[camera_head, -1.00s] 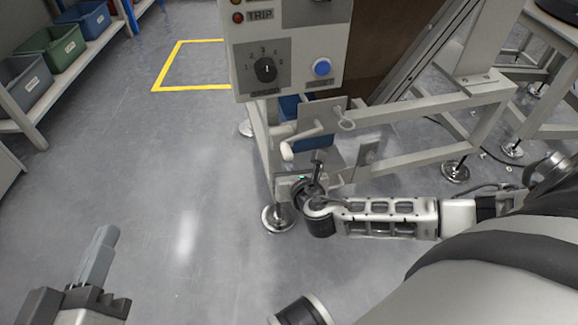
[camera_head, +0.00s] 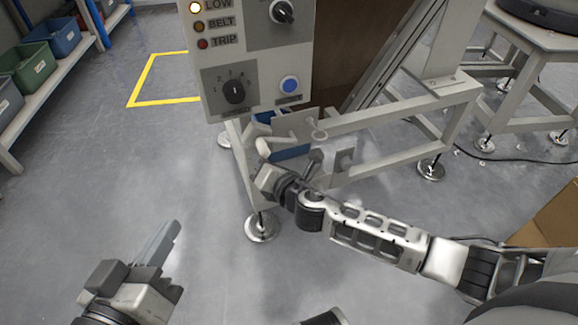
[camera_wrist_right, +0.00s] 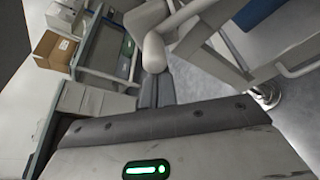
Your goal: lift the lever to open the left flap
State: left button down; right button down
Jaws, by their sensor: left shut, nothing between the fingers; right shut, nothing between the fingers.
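The lever (camera_head: 264,150) is a pale handle with a rounded end, low on the machine frame under the control panel. Its rounded end also shows in the right wrist view (camera_wrist_right: 154,52). My right gripper (camera_wrist_right: 155,90) is shut and empty, with its fingertips just below the lever's end; I cannot tell whether they touch. In the head view its fingers are mostly hidden by the hand. A grey plate (camera_head: 292,124) sits beside the lever; I cannot tell whether it is the left flap. My left gripper (camera_head: 164,242) is shut and empty over the floor at lower left.
The control panel (camera_head: 262,80) with knobs and a blue button overhangs the lever. A blue bin (camera_head: 288,152) is behind the plate. Frame rails (camera_head: 400,155) run to the right. A shelf with bins (camera_head: 28,68) stands at far left; the floor between is clear.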

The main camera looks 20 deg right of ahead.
aim_at(266, 152)
jog(key=r+m, duration=0.1)
jog(key=d+r+m+y, duration=0.1)
jog(key=r, duration=0.1)
jog(key=shift+m, duration=0.4)
pick_arm(q)
jog(key=shift+s+f, duration=0.1)
jog(key=shift+f, duration=0.35)
pick_arm(e)
jog(key=shift+d+r+m+t, duration=0.3)
jog(key=shift+r+m+t, duration=0.1)
jog(key=shift+r+m, duration=0.1)
pick_arm(q)
jog(key=shift+r, duration=0.35)
pick_arm(e)
jog(key=shift+d+r, duration=0.1)
jog(key=shift+d, duration=0.05)
jog(key=shift+w, duration=0.1)
